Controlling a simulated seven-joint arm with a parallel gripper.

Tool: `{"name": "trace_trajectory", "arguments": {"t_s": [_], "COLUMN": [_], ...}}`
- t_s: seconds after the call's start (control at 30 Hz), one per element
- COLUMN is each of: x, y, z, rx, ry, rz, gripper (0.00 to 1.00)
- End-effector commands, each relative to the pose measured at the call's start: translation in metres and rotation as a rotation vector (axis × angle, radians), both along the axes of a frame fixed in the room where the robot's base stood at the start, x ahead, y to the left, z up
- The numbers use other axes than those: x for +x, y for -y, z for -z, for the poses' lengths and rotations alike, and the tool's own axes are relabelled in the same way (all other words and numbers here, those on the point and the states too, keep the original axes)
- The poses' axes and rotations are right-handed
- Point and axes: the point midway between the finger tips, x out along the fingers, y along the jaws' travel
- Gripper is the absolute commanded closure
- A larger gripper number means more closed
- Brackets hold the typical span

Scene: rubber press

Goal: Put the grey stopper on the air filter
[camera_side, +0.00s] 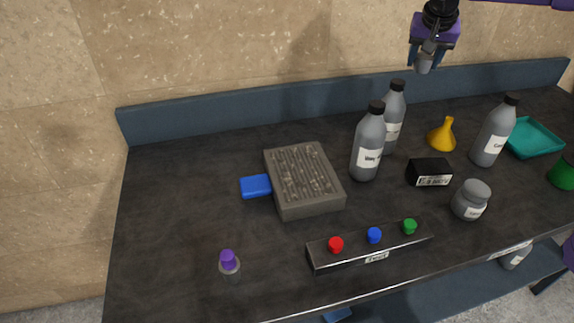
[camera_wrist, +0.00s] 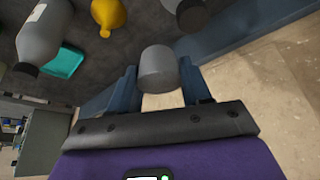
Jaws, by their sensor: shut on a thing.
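My gripper (camera_side: 424,57) is high above the back right of the bench, over the blue back ledge. It is shut on the grey stopper (camera_side: 423,66). In the wrist view, the stopper (camera_wrist: 158,66) is a short grey cylinder between the two blue fingers of my gripper (camera_wrist: 160,84). A grey ribbed block (camera_side: 305,178), which looks like the air filter, lies flat on the bench left of centre, well below and left of my gripper. A blue piece (camera_side: 255,187) is at its left side. The wrist view does not show the block.
Grey bottles (camera_side: 369,146) with black caps stand right of the block. A black box (camera_side: 430,172), yellow funnel (camera_side: 442,134), grey jar (camera_side: 471,200) and teal tray (camera_side: 533,138) are further right. A rack (camera_side: 345,253) with coloured stoppers and a purple-topped vial (camera_side: 229,263) are in front.

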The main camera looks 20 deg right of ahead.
Motion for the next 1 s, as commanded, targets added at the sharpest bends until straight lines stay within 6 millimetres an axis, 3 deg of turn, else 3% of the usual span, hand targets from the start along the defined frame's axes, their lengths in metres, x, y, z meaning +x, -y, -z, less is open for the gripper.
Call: {"name": "trace_trajectory", "arguments": {"t_s": [0.03, 0.2, 0.5, 0.6, 0.8, 0.87, 1.0], "x": [-0.009, -0.041, -0.118, -0.141, -0.174, -0.183, -0.182], "y": [-0.027, -0.099, -0.208, -0.231, -0.260, -0.266, -0.265], "z": [-0.001, -0.001, 0.003, 0.004, 0.007, 0.007, 0.030], "rx": [0.000, 0.000, 0.001, 0.002, 0.004, 0.005, 0.000], "ry": [0.001, 0.001, 0.001, 0.001, -0.001, -0.001, -0.004], "rz": [-0.047, -0.180, -0.415, -0.475, -0.556, -0.576, -0.574], "gripper": [0.82, 0.82, 0.82, 0.82, 0.82, 0.82, 0.82]}}
